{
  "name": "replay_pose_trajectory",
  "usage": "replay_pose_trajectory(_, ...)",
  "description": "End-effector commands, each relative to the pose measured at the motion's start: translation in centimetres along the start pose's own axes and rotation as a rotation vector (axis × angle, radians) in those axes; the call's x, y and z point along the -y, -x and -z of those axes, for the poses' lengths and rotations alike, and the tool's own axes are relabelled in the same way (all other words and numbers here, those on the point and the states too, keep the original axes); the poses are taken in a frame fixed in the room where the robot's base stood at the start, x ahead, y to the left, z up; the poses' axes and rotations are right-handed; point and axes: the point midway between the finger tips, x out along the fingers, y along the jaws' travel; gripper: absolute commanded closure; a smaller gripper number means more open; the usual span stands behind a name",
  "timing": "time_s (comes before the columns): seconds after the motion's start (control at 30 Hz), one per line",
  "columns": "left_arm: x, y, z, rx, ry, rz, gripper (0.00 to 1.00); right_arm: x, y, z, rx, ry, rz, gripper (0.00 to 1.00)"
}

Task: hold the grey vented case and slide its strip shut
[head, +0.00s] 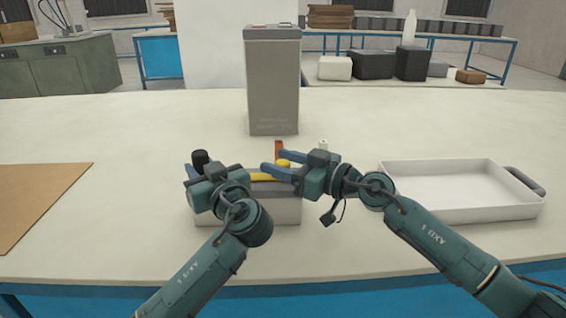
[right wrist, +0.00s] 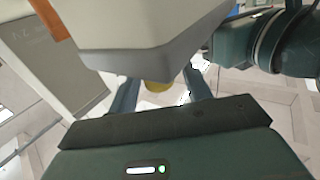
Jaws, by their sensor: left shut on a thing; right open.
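The grey vented case (head: 282,212) stands on the table in front of me, partly hidden by both grippers. It fills the top of the right wrist view (right wrist: 150,25). A yellow strip (head: 262,177) lies along its top; a yellow knob (head: 283,163) shows by its right end, and a yellow piece (right wrist: 158,86) shows between the right fingers. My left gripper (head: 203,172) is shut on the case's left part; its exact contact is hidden. My right gripper (head: 274,161) is open around the yellow knob, apparently not gripping it. Vents are not clearly visible.
A tall grey battery (head: 273,85) stands behind the case, with an orange-brown piece (head: 278,148) before it. A black cap (head: 200,157) and a small white-topped thing (head: 323,145) are close to the grippers. A white tray (head: 450,212) lies right, a brown board (head: 35,200) left.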

Motion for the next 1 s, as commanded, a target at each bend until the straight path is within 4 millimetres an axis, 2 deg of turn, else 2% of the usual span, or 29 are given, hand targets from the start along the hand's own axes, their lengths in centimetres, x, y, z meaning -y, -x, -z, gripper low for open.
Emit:
replay_pose_trajectory(0.07, 0.0, 0.0, 0.0, 0.001, 0.0, 0.001, 1.0, 0.0, 0.0, 0.0, 0.0, 0.0, 0.0, 0.51)
replay_pose_trajectory(0.67, 0.0, 0.0, 0.0, 0.001, 0.0, 0.001, 1.0, 0.0, 0.1, 0.0, 0.0, 0.0, 0.0, 1.0)
replay_pose_trajectory(0.87, 0.0, 0.0, 0.0, 0.001, 0.0, 0.001, 1.0, 0.0, 0.1, 0.0, 0.0, 0.0, 0.0, 1.0)
replay_pose_trajectory(1.0, 0.0, 0.0, 0.0, 0.0, 0.0, 0.001, 1.0, 0.9, -1.3, 0.0, 0.001, -0.001, 0.002, 1.0)
